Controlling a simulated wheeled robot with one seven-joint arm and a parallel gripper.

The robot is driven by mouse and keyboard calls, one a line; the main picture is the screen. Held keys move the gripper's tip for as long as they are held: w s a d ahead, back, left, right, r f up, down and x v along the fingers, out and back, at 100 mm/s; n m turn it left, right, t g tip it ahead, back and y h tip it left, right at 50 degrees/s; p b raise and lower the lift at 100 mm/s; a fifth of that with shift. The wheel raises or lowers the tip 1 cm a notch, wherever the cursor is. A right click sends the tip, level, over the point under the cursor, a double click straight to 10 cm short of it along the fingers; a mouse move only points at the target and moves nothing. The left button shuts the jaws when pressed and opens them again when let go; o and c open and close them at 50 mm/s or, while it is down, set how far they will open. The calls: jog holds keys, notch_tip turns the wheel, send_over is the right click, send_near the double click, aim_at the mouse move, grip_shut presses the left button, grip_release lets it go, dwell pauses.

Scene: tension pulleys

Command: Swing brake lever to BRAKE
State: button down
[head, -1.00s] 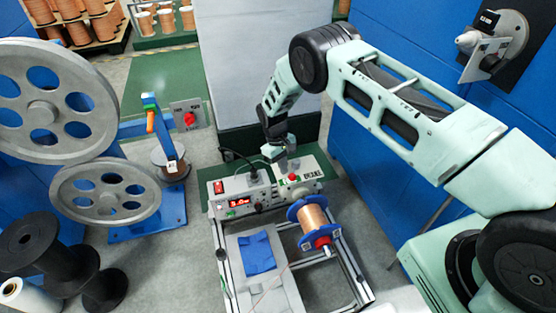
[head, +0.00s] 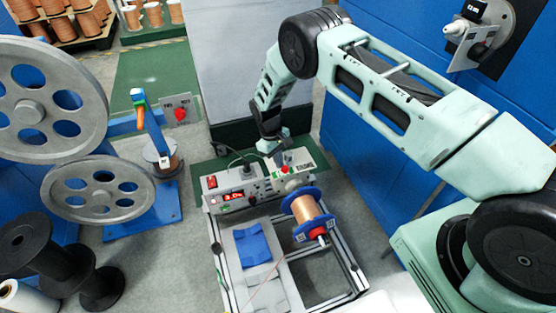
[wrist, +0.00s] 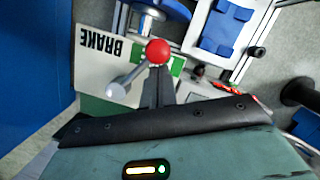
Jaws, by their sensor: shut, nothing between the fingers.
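The brake lever has a red ball knob (wrist: 158,52) and a grey rod (wrist: 128,78) that slants down-left from it in the wrist view. The white plate with the upside-down word BRAKE (wrist: 100,48) lies left of the knob, and a green patch shows to its right. In the head view my gripper (head: 281,156) is just above the knob.
A copper wire spool (head: 310,217) with blue flanges sits just in front of the box. A black cable (head: 240,158) rises from the box top. A blue cabinet wall (head: 400,120) stands at the right and a grey cabinet (head: 240,60) behind.

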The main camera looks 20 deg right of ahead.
jog(key=shift+s+d+n, duration=0.15)
jog(key=shift+n, duration=0.15)
jog(key=shift+s+d+n+h+p, duration=0.35)
jog(key=shift+s+d+n, duration=0.2)
jog(key=shift+n, duration=0.55)
jog(key=d+n, duration=0.1)
jog(key=s+d+n+t, duration=0.1)
jog(key=n, duration=0.1)
jog(key=shift+r+n+h+p, duration=0.1)
jog(key=shift+n+h+p, duration=0.2)
jog(key=shift+p, duration=0.1)
jog(key=shift+s+d+n+t, duration=0.1)
jog(key=shift+d+n+t, duration=0.2)
jog(key=shift+d+n, duration=0.65)
jog(key=shift+d+n+t+p, duration=0.2)
jog(key=shift+d+n, duration=0.15)
jog(key=shift+n, duration=0.55)
jog(key=shift+d+n+t+p, duration=0.2)
jog(key=shift+d+n, duration=0.1)
jog(key=shift+n, duration=0.55)
jog(key=v, duration=1.7)
jog(key=shift+a+p, duration=0.15)
jog(key=shift+p, duration=0.3)
jog(key=shift+r, duration=0.1)
